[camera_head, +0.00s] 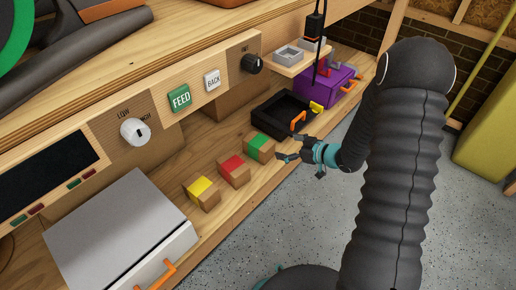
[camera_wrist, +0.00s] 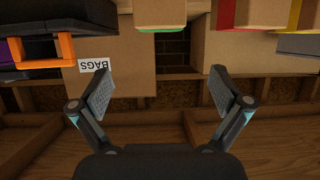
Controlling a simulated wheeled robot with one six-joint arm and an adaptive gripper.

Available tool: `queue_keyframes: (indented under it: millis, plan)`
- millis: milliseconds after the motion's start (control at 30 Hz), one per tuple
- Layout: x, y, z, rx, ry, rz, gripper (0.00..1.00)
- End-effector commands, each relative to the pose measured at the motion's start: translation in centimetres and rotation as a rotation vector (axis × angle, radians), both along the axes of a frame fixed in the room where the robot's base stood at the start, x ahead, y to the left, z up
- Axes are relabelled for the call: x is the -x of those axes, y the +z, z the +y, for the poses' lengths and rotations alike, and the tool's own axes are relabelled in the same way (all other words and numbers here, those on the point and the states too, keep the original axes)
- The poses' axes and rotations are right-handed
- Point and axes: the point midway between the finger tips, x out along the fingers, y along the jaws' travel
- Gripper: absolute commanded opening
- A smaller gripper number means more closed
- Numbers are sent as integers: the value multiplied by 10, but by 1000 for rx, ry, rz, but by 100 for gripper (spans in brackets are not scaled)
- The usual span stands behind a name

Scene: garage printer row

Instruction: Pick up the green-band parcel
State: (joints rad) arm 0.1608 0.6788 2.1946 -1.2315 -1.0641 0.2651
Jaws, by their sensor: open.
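The green-band parcel (camera_head: 260,147) is a small brown box with a green band, at the right end of a row of three on the wooden shelf. In the wrist view only part of it shows at the top edge (camera_wrist: 160,14), roughly centred between the fingers. My gripper (camera_head: 281,149) is open and empty, just right of the parcel in the head view, with its fingers pointing toward it. In the wrist view both fingers of my gripper (camera_wrist: 162,88) are spread wide with nothing between them.
The red-band parcel (camera_head: 233,169) stands close to the left, then the yellow-band parcel (camera_head: 201,191). A black tray (camera_head: 284,116) with an orange handle lies behind right, before a purple box (camera_head: 328,90). A grey-topped box (camera_head: 115,235) stands at left. The control panel overhangs behind.

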Motion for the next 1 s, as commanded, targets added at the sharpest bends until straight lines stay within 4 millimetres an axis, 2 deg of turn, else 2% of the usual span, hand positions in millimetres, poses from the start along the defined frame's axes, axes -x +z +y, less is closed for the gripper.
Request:
queue_keyframes:
  millis: [133,500,767,1000]
  plan:
    - [-4,-8,12,-15,16,3,100]
    - [-37,-32,59,-13,14,2,100]
    - [-46,-39,70,-12,11,3,100]
    - [-64,-55,92,-12,14,1,100]
